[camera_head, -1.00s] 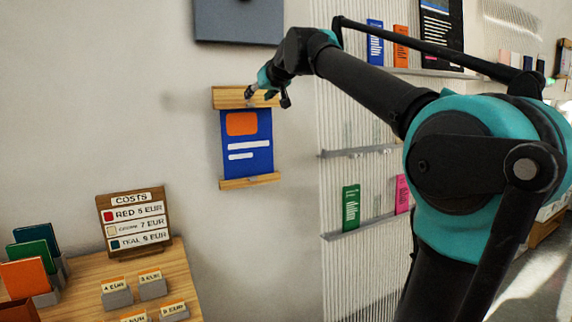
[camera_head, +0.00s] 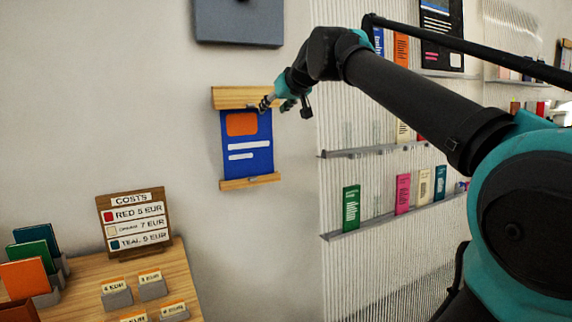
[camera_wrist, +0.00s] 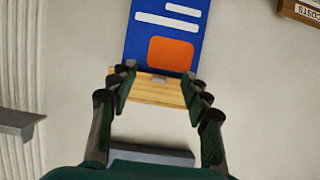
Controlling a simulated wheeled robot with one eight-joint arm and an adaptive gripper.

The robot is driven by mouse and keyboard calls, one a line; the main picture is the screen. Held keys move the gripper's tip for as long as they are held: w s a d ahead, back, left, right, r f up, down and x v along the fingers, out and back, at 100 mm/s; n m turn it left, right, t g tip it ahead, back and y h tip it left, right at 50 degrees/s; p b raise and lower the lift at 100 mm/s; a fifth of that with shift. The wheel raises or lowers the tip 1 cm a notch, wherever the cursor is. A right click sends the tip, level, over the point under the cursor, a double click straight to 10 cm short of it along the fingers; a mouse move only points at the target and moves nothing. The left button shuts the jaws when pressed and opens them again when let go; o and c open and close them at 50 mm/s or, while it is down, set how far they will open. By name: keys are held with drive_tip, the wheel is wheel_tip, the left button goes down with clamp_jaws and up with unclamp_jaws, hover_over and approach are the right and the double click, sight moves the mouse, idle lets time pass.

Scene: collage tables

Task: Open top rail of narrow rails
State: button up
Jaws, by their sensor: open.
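The top rail (camera_head: 232,98) is a narrow wooden bar on the wall, with the top of a blue poster (camera_head: 250,165) under it. The bottom rail (camera_head: 248,183) is a second wooden bar at the poster's lower edge. My gripper (camera_head: 277,105) is open, at the right end of the top rail in the head view. In the wrist view the top rail (camera_wrist: 152,92) shows upside down between the open fingers of my gripper (camera_wrist: 160,78), with a small grey tab (camera_wrist: 158,80) on its edge. Whether the fingers touch the rail cannot be told.
A grey panel (camera_head: 238,22) hangs on the wall above the rail. Shelves (camera_head: 385,148) with cards are at the right on ribbed panelling. A wooden table (camera_head: 85,285) with a price sign (camera_head: 134,224) and card holders stands at the lower left.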

sight(251, 104)
drive_tip(key=s+d+f+g+h, duration=0.1)
drive_tip(key=d+f+g, duration=0.1)
drive_tip(key=f, duration=1.5)
drive_tip(key=shift+d+m, duration=0.4)
drive_tip(key=shift+d, duration=0.25)
drive_tip(key=a+r+n+t+y, duration=0.1)
drive_tip(key=a+r+t+y, duration=0.2)
drive_tip(key=r, duration=2.2)
drive_tip(key=shift+h, duration=0.7)
drive_tip(key=x, duration=1.1)
drive_tip(key=f+x, duration=0.1)
drive_tip(key=x, duration=0.5)
drive_tip(key=shift+s+a, duration=0.2)
drive_tip(key=shift+a, duration=0.25)
drive_tip(key=shift+c, duration=0.3)
clamp_jaws()
